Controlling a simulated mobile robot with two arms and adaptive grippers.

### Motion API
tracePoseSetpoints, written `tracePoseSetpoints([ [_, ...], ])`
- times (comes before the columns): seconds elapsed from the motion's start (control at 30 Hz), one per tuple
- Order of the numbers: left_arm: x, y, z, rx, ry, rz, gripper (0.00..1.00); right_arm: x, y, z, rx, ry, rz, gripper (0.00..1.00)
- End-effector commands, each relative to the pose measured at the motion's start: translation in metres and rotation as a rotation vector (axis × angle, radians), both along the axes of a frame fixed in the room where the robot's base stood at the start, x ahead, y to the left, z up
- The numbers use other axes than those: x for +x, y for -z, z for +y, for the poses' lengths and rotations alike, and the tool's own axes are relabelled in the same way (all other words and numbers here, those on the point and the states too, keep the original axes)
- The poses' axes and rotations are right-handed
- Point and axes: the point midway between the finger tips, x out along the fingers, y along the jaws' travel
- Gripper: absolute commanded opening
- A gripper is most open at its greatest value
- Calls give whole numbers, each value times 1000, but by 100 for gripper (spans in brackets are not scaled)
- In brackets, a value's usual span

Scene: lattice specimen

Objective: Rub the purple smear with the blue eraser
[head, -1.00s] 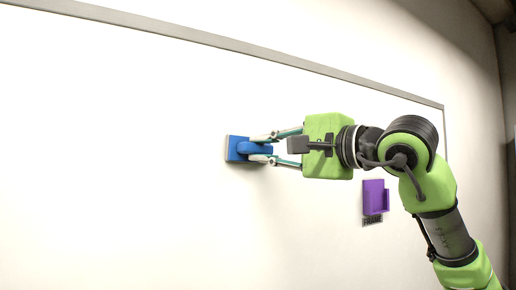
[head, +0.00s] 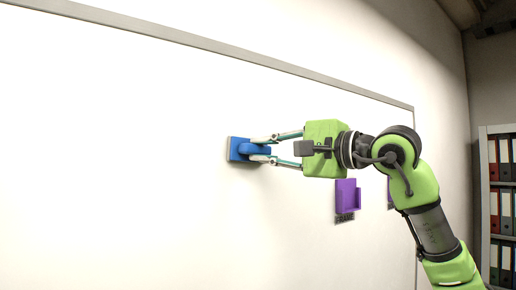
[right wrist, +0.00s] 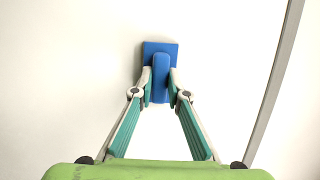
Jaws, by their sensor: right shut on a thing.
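The blue eraser (head: 236,149) is a flat block with a raised grip, held at the whiteboard's face. My right gripper (head: 262,150) is shut on the grip, one finger on each side. In the right wrist view the eraser (right wrist: 160,48) sits between the fingertips (right wrist: 160,78), its flat base towards the board. I cannot tell whether the base touches the board. No purple smear shows on the visible part of the whiteboard (head: 120,170). My left gripper is not in view.
A purple holder (head: 346,198) with a dark label under it is on the board, right of the eraser and below my right arm. A second purple thing is mostly hidden behind the arm. A shelf with binders (head: 497,205) stands at far right. The board left of the eraser is clear.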

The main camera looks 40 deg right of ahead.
Motion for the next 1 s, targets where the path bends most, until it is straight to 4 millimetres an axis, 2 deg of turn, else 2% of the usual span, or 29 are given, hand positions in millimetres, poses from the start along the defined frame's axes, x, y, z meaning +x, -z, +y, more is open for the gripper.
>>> tracePoseSetpoints([
  [0.17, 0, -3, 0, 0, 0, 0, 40, -1, 1, 2, -1, 1, 2, 0],
  [0.5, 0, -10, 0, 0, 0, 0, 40, -2, 0, 31, -4, -1, 2, 0],
  [0.77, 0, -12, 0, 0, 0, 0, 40, -3, 1, 40, -2, -1, 3, 0],
  [1.0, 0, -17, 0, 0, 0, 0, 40, -5, 0, 61, -3, -3, 1, 0],
])
